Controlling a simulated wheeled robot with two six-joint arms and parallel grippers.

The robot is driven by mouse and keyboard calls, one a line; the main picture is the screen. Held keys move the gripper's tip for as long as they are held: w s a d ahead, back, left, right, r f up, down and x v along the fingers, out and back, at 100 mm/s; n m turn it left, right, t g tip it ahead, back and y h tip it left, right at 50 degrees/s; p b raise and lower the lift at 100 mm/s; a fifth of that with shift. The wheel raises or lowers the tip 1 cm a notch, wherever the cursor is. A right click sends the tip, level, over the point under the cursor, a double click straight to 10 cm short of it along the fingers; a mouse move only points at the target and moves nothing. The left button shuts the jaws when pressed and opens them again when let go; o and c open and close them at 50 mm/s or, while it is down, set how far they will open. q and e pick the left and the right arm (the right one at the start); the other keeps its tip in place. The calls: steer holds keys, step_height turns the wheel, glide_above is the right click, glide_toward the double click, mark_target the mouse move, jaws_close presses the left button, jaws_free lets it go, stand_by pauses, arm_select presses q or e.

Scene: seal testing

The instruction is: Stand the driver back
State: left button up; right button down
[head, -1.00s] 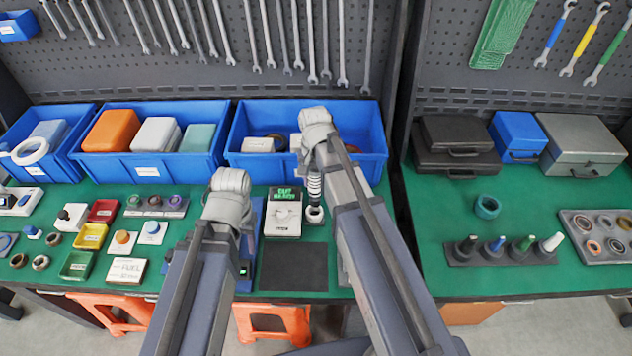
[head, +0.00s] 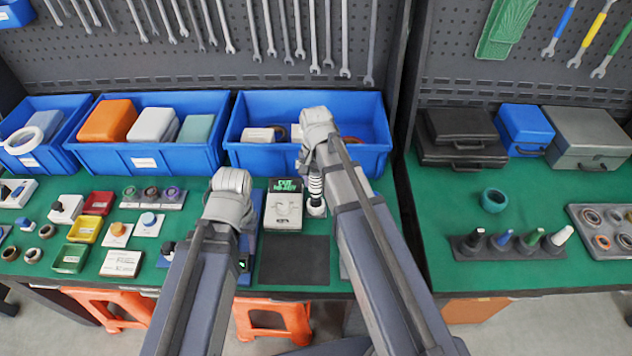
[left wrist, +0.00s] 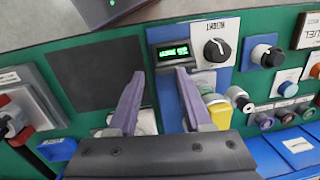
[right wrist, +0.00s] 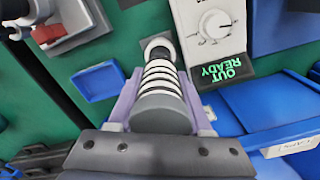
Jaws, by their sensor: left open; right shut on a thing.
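My right gripper (right wrist: 160,92) is shut on a dark cylindrical tool (right wrist: 164,78) with several white rings. I cannot tell for certain that this is the driver. The tool's far end meets or overlaps a small round white-rimmed piece (right wrist: 159,46) on the bench; contact is unclear. In the head view the ringed tool (head: 316,186) hangs upright right of the tester. A dark rack (head: 508,253) on the right bench holds several upright tools with black, blue, green and white tops. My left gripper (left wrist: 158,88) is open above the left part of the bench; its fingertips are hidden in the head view.
The white tester (head: 283,212) shows green text beside a bare dark mat (head: 294,262). Blue bins (head: 235,150) line the back. Small parts crowd the left. A teal ring (head: 494,200), cases and a parts tray (head: 592,218) stand on the right bench, with clear green surface between.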

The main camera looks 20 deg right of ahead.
mark_target(316, 172)
arm_select(q)
steer(key=shift+f, duration=0.1)
arm_select(e)
steer(key=shift+f, duration=0.1)
arm_select(q)
steer(key=shift+f+b, duration=0.3)
steer(key=shift+b, duration=0.1)
arm_select(e)
steer(key=shift+f, duration=0.25)
steer(key=shift+c, duration=1.2)
jaws_free()
arm_select(q)
steer(key=shift+r, duration=0.15)
arm_select(e)
steer(key=shift+r, duration=0.15)
steer(key=shift+r+p, duration=2.4)
steer(key=shift+p, duration=0.15)
arm_select(q)
step_height(316, 172, up, 5)
steer(key=shift+f, duration=0.1)
arm_select(e)
steer(key=s+a+n+h, duration=0.1)
steer(key=s+a+n, duration=0.9)
steer(key=s, duration=0.4)
steer(key=shift+s+a+n, duration=0.25)
steer(key=shift+a+n, duration=0.05)
steer(key=shift+n, duration=0.6)
